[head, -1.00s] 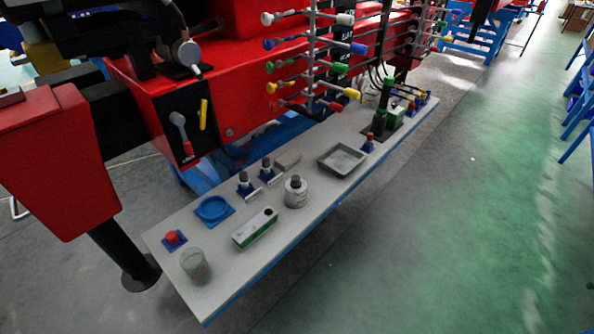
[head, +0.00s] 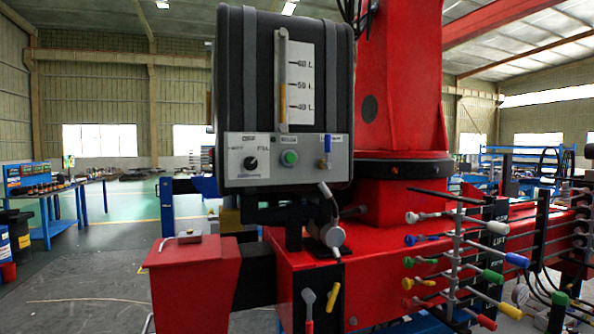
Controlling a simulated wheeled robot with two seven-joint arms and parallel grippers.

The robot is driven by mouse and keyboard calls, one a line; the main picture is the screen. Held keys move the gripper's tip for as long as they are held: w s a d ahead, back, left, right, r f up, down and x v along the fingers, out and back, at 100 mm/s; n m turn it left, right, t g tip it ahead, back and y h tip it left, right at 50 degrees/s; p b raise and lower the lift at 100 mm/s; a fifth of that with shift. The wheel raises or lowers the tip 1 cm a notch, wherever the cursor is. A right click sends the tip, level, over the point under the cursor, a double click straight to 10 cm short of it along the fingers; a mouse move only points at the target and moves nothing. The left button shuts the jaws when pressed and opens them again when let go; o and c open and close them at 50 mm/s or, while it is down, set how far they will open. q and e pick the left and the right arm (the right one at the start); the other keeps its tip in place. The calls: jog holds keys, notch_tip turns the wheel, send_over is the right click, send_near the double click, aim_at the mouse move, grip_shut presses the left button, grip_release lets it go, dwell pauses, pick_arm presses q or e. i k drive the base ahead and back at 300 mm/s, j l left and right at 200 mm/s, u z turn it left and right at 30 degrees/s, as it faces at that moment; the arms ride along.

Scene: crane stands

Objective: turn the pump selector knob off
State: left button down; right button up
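A black tank unit (head: 232,60) on the red crane has a grey control panel (head: 270,172) across its lower front. A round black selector knob (head: 250,163) sits at the panel's left, with small labels around it that are too small to read surely. A green button (head: 289,157) is in the middle, and a small valve with a blue handle (head: 327,150) is at the right. I cannot tell which setting the knob points to. Neither of my grippers shows in the head view.
A level gauge (head: 297,80) with litre marks is above the panel. Several coloured levers (head: 455,250) stick out at the right. Open floor lies at the left.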

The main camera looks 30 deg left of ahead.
aim_at(250, 163)
jog(key=u, duration=1.25)
jog(key=z, duration=0.4)
